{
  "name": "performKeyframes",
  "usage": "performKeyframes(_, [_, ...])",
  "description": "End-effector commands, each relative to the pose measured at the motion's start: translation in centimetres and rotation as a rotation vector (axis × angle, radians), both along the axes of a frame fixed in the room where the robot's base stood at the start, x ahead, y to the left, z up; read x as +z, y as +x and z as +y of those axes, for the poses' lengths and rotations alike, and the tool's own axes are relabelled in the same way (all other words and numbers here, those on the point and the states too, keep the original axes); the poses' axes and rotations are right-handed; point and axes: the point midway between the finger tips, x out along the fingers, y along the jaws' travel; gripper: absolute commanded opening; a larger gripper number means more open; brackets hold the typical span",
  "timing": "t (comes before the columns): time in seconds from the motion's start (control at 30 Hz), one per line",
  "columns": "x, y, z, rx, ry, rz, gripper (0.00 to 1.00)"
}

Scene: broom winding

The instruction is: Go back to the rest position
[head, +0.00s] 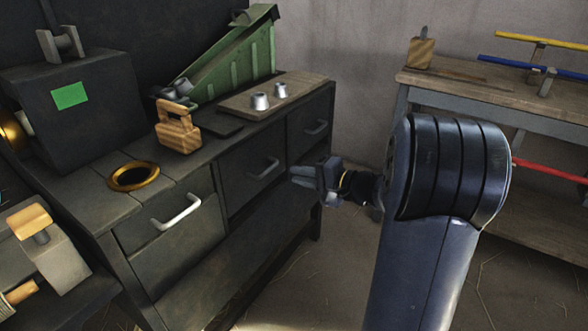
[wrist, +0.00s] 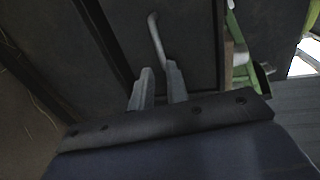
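A pale drawer handle (wrist: 156,38) shows just beyond the fingertips there. The fingers look apart from the handle, though the exact distance is hard to tell.
A brass ring (head: 133,177), a wooden block (head: 177,127) and a green sloped rack (head: 235,65) are on the cabinet. A wooden workbench (head: 480,92) with coloured rods stands right. Bare floor lies between cabinet and workbench.

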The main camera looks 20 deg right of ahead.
Motion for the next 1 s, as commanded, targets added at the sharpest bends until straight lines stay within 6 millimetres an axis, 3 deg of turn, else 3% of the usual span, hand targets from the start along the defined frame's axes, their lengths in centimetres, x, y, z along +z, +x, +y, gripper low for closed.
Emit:
performKeyframes(0.27, [-0.7, 2.1, 1.8, 0.005, -0.001, 0.001, 0.15])
performKeyframes(0.73, [-2.4, 8.6, 6.8, 0.004, -0.001, 0.002, 0.15])
performKeyframes(1.0, [-2.2, 6.9, 5.4, 0.001, 0.000, 0.004, 0.15])
